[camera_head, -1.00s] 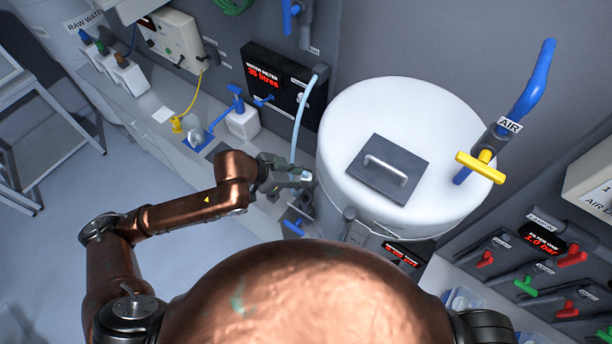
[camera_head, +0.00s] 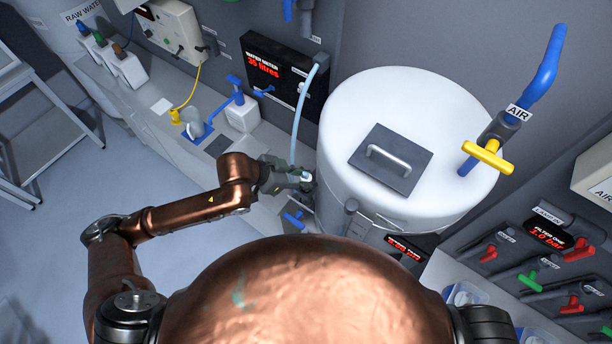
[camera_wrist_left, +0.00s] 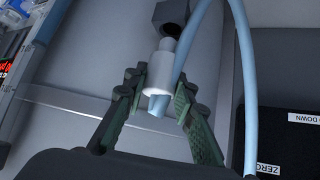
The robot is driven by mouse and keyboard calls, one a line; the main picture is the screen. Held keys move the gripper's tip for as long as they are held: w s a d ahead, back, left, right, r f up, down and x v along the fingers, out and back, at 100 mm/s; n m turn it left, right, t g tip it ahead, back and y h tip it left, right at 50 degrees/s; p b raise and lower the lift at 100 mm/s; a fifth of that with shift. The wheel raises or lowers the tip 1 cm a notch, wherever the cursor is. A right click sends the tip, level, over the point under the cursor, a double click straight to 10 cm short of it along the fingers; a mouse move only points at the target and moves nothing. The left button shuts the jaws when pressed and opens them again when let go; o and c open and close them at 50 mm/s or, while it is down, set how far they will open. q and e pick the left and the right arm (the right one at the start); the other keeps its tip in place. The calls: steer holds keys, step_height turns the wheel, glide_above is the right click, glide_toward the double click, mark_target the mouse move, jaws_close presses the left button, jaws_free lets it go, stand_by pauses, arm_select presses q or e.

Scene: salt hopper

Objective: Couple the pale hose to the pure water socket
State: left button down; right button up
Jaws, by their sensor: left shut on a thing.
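The pale blue hose (camera_head: 298,112) hangs from the dark water meter panel down to my left gripper (camera_head: 303,178). In the left wrist view the hose (camera_wrist_left: 243,85) loops up and over at the right. My left gripper (camera_wrist_left: 160,88) is shut on its white end collar (camera_wrist_left: 158,76), with a green-padded finger on either side. A dark block with a round grey stub (camera_wrist_left: 171,30) lies just beyond the collar and appears to line up with it. I cannot tell whether they are joined. No pure water label is readable. My right gripper is out of view.
A white lidded tank (camera_head: 340,110) stands right beside my left gripper. A blue valve handle (camera_head: 294,220) is just below it. The water meter panel (camera_head: 283,82) is on the wall behind. Bottles and a blue pump stand on the ledge at left.

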arm_select(q)
steer(key=shift+f, duration=0.1)
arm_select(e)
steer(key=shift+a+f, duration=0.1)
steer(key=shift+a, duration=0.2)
arm_select(q)
steer(key=shift+p, duration=0.45)
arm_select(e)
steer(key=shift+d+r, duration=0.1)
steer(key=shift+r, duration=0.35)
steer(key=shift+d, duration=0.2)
arm_select(q)
steer(key=shift+p, duration=0.4)
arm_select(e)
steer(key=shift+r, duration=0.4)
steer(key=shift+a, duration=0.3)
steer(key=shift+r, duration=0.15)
arm_select(q)
steer(key=shift+p, duration=0.4)
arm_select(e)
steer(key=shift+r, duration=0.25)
arm_select(q)
steer(key=shift+f, duration=0.25)
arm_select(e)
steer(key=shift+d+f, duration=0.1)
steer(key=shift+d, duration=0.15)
